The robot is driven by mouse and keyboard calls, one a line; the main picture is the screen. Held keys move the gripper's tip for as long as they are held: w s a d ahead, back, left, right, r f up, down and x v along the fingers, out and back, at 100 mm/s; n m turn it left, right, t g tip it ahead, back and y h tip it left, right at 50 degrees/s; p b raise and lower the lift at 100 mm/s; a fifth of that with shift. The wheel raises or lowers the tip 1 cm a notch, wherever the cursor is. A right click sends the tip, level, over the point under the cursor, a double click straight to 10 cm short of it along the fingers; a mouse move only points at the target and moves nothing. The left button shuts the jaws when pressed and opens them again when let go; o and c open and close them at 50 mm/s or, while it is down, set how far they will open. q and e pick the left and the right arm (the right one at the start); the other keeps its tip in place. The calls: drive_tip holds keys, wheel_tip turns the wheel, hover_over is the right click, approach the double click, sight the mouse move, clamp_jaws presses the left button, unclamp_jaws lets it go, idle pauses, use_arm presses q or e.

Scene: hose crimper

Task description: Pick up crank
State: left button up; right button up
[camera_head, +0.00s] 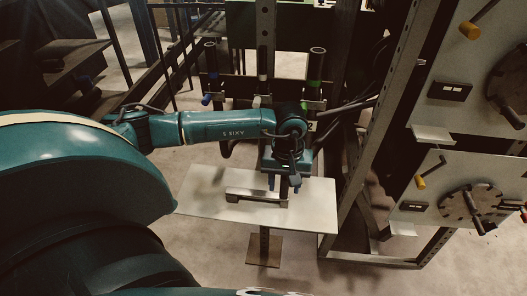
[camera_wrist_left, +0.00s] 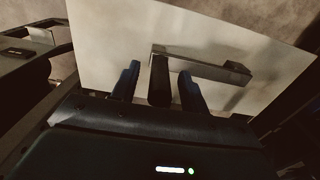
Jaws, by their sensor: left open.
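The crank lies on the white table. Its grey metal arm (camera_head: 255,197) shows in the head view, left of my left gripper (camera_head: 284,185). In the left wrist view the crank's arm (camera_wrist_left: 200,60) runs right from a dark upright handle (camera_wrist_left: 159,82) to a block-like end (camera_wrist_left: 237,70). The blue fingers of my left gripper (camera_wrist_left: 158,88) are open, one on each side of the handle. A gap shows on both sides of the handle. My right gripper is in neither view.
The white table (camera_head: 205,203) is otherwise bare. A metal frame with grey panels (camera_head: 465,75), round dark discs and orange-handled cranks stands to the right. Upright pipes with coloured handles (camera_head: 315,75) stand behind the table. Concrete floor (camera_head: 190,245) is open in front.

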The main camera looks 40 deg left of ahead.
use_arm(q)
clamp_jaws()
idle(0.4)
drive_tip(key=shift+r, duration=0.1)
